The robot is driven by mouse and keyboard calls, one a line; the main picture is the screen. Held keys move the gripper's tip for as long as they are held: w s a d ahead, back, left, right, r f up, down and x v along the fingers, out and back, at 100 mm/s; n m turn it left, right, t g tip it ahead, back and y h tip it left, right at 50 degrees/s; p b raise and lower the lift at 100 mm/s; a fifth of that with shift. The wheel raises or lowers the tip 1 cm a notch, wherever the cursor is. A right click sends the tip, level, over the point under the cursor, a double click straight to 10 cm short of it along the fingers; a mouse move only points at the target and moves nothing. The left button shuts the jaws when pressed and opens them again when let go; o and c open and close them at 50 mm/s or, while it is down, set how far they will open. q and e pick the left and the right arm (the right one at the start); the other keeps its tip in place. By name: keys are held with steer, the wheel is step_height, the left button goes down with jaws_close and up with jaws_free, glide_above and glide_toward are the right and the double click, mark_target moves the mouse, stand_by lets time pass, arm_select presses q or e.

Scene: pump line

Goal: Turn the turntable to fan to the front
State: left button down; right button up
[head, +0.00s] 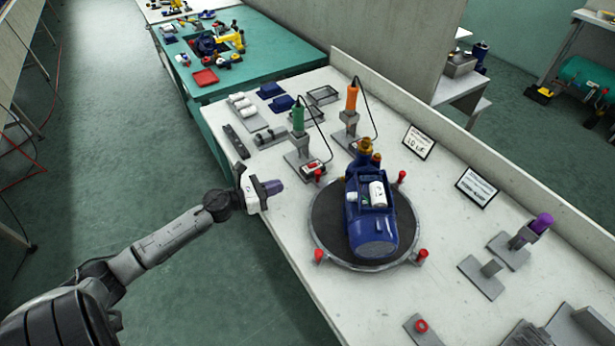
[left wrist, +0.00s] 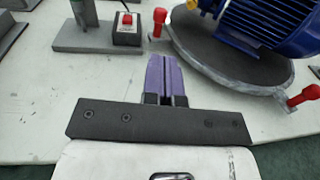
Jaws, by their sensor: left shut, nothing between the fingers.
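The turntable (head: 328,222) is a dark round plate with a pale rim and several red knobs around its edge. A blue pump unit (head: 377,247) lies on it. Its smooth rounded end points to the near side, and brass-coloured fittings (head: 366,150) are at the far end. I cannot tell for sure which end is the fan. My left gripper (head: 272,187), with purple fingers, is shut and empty above the bench's left edge, left of the turntable and apart from it. In the left wrist view the fingers (left wrist: 166,78) point toward the turntable rim (left wrist: 220,82) near a red knob (left wrist: 159,20). My right gripper is not in view.
Green-handled (head: 298,115) and orange-handled (head: 352,98) tools stand in holders behind the turntable. A small box with a red button (head: 313,166) is close to its far left edge. Two signs (head: 418,142) and a purple-handled tool (head: 540,223) are to the right.

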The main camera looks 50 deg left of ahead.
arm_select(q)
steer(key=x, duration=0.8)
steer(key=shift+w, duration=0.15)
steer(key=shift+x, duration=0.9)
steer(key=shift+f+b, duration=0.1)
steer(key=shift+b, duration=0.25)
